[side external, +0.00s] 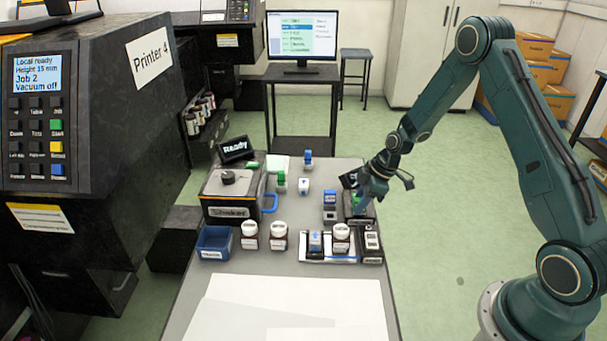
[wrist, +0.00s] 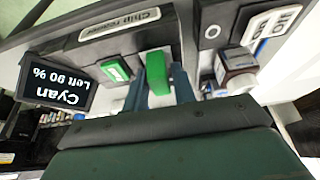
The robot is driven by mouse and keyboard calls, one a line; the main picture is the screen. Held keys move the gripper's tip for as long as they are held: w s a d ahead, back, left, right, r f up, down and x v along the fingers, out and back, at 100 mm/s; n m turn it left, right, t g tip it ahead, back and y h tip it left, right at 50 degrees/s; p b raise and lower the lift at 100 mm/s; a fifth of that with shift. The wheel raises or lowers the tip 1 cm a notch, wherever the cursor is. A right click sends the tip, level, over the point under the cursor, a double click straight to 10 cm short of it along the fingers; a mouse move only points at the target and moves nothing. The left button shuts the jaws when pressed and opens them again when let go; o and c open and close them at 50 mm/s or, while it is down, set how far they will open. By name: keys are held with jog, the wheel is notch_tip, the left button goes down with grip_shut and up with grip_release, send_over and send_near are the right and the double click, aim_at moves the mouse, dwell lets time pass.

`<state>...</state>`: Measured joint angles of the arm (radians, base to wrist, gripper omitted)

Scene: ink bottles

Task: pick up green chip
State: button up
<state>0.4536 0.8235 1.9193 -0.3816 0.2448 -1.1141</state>
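A green chip (wrist: 156,70) stands between the two fingers of my gripper (wrist: 160,86) in the wrist view. The fingers lie close along both its sides; I cannot tell whether they press on it. A second green piece (wrist: 115,72) with a white label sits left of the fingers by the dark box marked "Chip reader" (wrist: 110,34). In the side view my gripper (side external: 369,192) points down over the right part of the bench at that box, with a bit of green (side external: 366,198) showing at its fingers. The fingertips are partly hidden there.
A tilted display (wrist: 62,88) reading "Cyan Left 90 %" stands beside the reader. A white-capped bottle (wrist: 238,72) is close on the right. A tray (side external: 327,261), more bottles (side external: 279,236) and a blue bin (side external: 214,242) stand in front. The near bench holds pale sheets (side external: 285,300).

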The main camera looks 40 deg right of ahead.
grip_shut()
notch_tip(320, 180, up, 20)
dwell(0.8)
jog(key=shift+r, duration=0.15)
dwell(0.6)
jog(key=shift+r, duration=1.35)
